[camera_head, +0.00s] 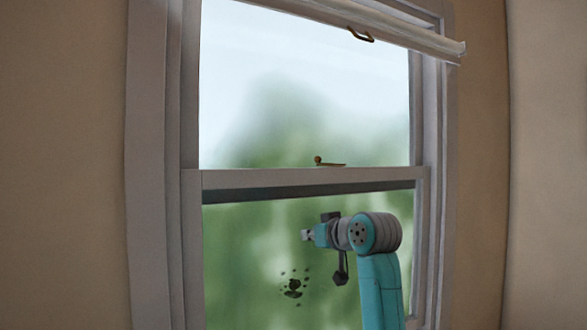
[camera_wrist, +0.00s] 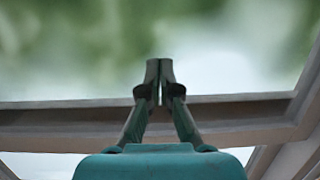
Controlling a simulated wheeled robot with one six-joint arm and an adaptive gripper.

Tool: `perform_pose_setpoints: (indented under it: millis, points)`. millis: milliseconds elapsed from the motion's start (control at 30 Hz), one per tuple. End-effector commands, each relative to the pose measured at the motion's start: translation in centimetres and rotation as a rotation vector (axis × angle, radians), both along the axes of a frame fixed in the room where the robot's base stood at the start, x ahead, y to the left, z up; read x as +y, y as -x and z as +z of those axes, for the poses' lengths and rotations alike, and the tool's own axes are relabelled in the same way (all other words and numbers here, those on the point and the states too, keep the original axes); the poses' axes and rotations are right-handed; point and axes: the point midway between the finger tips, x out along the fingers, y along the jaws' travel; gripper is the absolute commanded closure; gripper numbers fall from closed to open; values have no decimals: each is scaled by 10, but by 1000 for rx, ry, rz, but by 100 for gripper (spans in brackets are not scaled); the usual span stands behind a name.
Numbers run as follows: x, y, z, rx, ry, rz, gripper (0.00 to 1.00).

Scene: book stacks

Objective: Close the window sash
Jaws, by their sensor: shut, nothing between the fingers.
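The window (camera_head: 190,120) fills the middle of the head view. A pale sash rail (camera_head: 440,46) slants across its top, with a small brass-coloured pull (camera_head: 361,35) on it. A pale middle rail (camera_head: 260,178) crosses the window and carries a small brass latch (camera_head: 322,161). My gripper (camera_head: 306,235) is below the middle rail, in front of the lower part of the window, well under the brass pull. In the wrist view its fingertips (camera_wrist: 159,72) are together with nothing between them. A pale rail (camera_wrist: 60,110) runs across behind the fingers; I cannot tell which rail it is.
The window's side frames (camera_head: 152,170) stand left and right, with plain beige wall (camera_head: 60,160) beyond. Blurred greenery shows through the window. A small cluster of dark marks (camera_head: 292,289) shows low in the window; I cannot tell what it is.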

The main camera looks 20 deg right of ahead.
Motion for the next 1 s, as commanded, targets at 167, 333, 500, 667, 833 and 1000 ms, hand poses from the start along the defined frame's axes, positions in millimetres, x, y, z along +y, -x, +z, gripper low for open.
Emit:
perform_pose_setpoints:
  millis: [167, 333, 500, 667, 833, 1000]
  points:
    - [6, 11, 88, -7, 3, -5, 100]
    - [14, 32, 163, -6, 1, -14, 100]
    - [22, 54, 218, -3, -2, -25, 100]
    - [26, 67, 243, -2, -5, -31, 100]
    - [27, 62, 245, 2, -7, -32, 100]
    - [28, 39, 238, 4, -7, -31, 100]
